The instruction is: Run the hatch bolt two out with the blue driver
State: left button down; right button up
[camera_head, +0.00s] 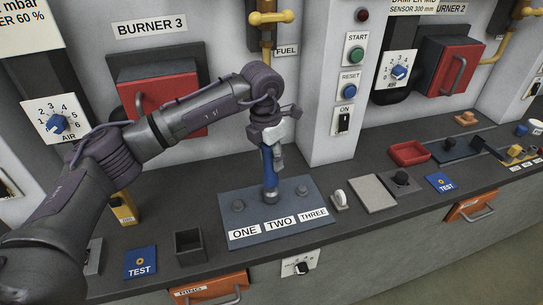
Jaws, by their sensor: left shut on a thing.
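The hatch (325,222) is a blue-grey plate on the counter with labels ONE, TWO and THREE. Bolt one (237,205) and bolt three (302,190) show as dark round heads at its left and right. My left gripper (272,143) is above the middle of the plate, shut on the blue driver (267,163). The driver stands about upright, its lower end over the place of bolt two, above the TWO label. Bolt two itself is hidden by the driver, and I cannot tell whether they touch. My right gripper is out of view.
A dark open box (189,243) and a blue TEST card (140,261) lie left of the hatch. Right of it are a white round piece (339,199), a grey pad (373,193) and a red tray (408,153). The wall pillar (335,120) rises behind.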

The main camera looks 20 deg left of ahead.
pick_arm(q)
jog(key=shift+s+f, duration=0.25)
jog(key=shift+f, duration=0.05)
dwell(0.7)
jog(key=shift+r, duration=0.15)
jog(key=shift+w+r+p, duration=0.15)
jog(key=shift+r+p, duration=0.75)
jog(key=shift+r, duration=0.9)
jog(key=shift+w+r+p, duration=0.1)
jog(key=shift+r+p, duration=0.75)
jog(key=shift+r, duration=0.95)
jog(key=shift+f, duration=0.1)
